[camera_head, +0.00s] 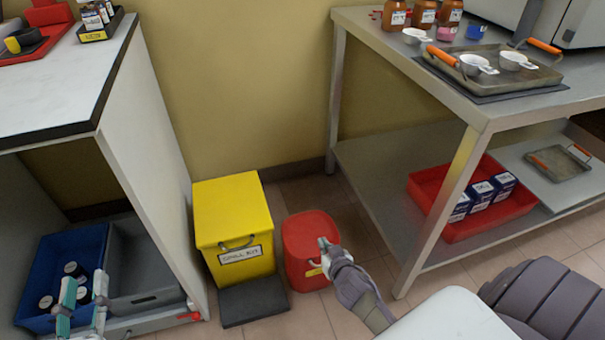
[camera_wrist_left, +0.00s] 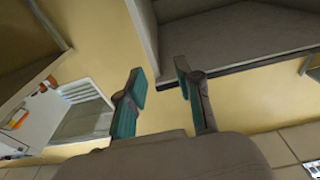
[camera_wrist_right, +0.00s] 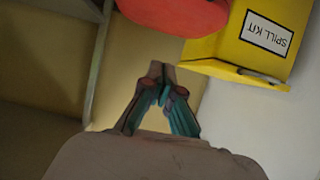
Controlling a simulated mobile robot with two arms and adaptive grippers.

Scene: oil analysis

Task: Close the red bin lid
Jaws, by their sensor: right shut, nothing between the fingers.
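The red bin (camera_head: 305,272) stands on the floor right of the yellow spill kit box. Its red lid (camera_head: 305,228) appears to lie over the top; whether it is fully down I cannot tell. My right gripper (camera_head: 323,243) is shut and empty, and in the head view it overlaps the lid's right front part. In the right wrist view my gripper (camera_wrist_right: 164,88) has its fingertips together, with a red rounded surface of the bin (camera_wrist_right: 180,14) beyond them. My left gripper (camera_head: 83,288) is open and empty at the lower left; its fingers are apart in its wrist view (camera_wrist_left: 160,85).
The yellow spill kit box (camera_head: 232,210) stands close left of the bin, with a dark pedal or step (camera_head: 254,302) in front. A metal table (camera_head: 375,190) with a red tray (camera_head: 460,232) on its lower shelf is at right. A blue crate (camera_head: 50,258) is at left.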

